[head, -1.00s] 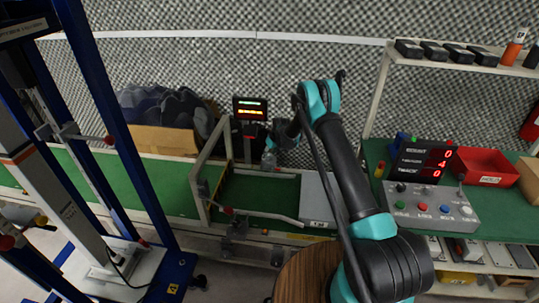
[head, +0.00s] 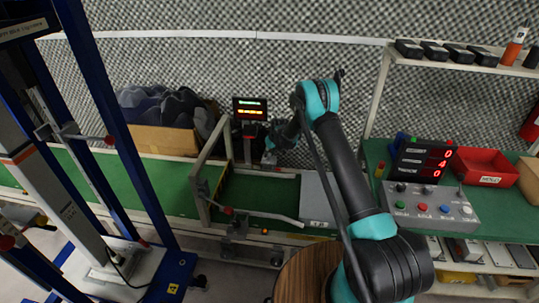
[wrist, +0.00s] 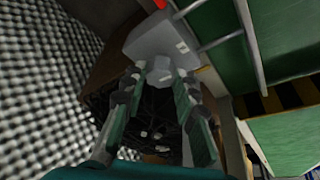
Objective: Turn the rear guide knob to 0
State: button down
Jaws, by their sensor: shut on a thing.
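In the wrist view, a pale grey knob (wrist: 160,66) sits between the tips of my gripper (wrist: 160,82), below a larger grey housing (wrist: 152,38). Its jaws are shut on it, one finger on each side. Any marking or pointer on the knob is too small to read. In the head view, my gripper (head: 270,150) is at the back edge of the green conveyor, just below a small display (head: 249,108) with red and orange lines. The knob is not clear there; my wrist is beside it.
A metal guard frame (head: 208,165) stands left of my gripper over the green belt (head: 265,192). A box of dark cloth-like items (head: 160,138) is behind left. A control box (head: 432,208), a red-digit display (head: 422,160) and a red bin (head: 486,165) stand on the right bench.

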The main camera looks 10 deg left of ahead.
jog(key=m, duration=0.2)
jog(key=m+h, duration=0.1)
jog(key=shift+a+m+t, duration=0.2)
jog(key=shift+m+t, duration=0.1)
jog(key=shift+m, duration=0.1)
jog(key=m+h, duration=0.2)
jog(key=m, duration=0.2)
jog(key=shift+m, duration=0.3)
jog(key=c, duration=1.2)
grip_release()
jog(key=v, duration=1.2)
jog(key=shift+s+a, duration=0.1)
jog(key=shift+s, duration=0.1)
jog(key=shift+f, duration=0.1)
